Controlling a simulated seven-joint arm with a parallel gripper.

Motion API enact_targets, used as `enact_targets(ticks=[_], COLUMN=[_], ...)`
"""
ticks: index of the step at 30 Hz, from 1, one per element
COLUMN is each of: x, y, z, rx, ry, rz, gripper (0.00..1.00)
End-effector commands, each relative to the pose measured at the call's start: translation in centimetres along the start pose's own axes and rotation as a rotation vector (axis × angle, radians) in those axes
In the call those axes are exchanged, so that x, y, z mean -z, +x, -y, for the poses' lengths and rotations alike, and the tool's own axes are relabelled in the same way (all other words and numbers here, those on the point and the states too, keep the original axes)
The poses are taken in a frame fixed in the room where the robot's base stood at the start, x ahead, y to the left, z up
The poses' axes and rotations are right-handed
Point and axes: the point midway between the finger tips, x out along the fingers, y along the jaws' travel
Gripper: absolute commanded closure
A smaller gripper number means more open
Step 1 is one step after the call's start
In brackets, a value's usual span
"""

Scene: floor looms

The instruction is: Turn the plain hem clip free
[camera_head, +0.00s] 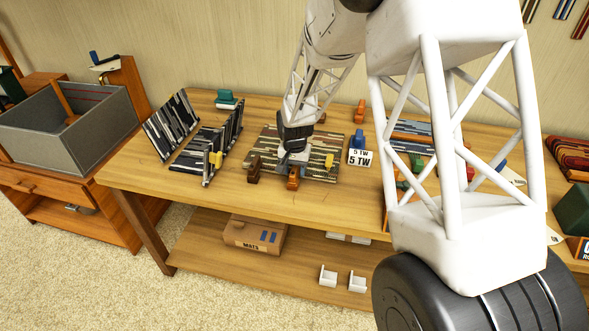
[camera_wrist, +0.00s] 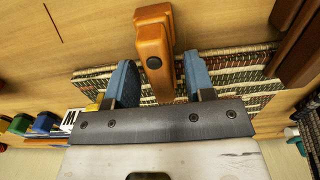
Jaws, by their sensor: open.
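An orange-brown wooden clip (camera_head: 293,178) sits at the near edge of the striped woven mat (camera_head: 318,147). In the wrist view, this clip (camera_wrist: 153,50) has a dark round pivot and stands between my gripper's two blue fingers. My gripper (camera_wrist: 160,78) is open, one finger on either side of the clip, with a visible gap to each. In the head view, my gripper (camera_head: 291,160) is low over the mat's near edge. A dark brown clip (camera_head: 253,169) is at the mat's left edge and a yellow one (camera_head: 329,161) is on its right part. I cannot tell which is called plain.
A white "5 TW" card (camera_head: 359,157) with a blue clip stands right of the mat. Dark striped mats on racks (camera_head: 210,140) stand at the left. An orange clip (camera_head: 360,111) is behind. The bench front (camera_head: 220,196) is mostly clear. A grey bin (camera_head: 70,130) stands far left.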

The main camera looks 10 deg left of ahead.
Motion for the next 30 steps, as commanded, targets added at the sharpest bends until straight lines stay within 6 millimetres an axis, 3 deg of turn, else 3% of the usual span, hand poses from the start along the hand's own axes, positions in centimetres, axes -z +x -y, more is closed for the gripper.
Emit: enact_targets(ticks=[8,18,30], x=[-0.01,-0.01,-0.02], y=[0.07,0.06,0.06], z=[0.0,0.0,0.06], rx=[0.0,0.0,0.0], ry=[0.0,0.0,-0.019], rz=[0.0,0.0,0.0], gripper=[0.51,1.0,1.0])
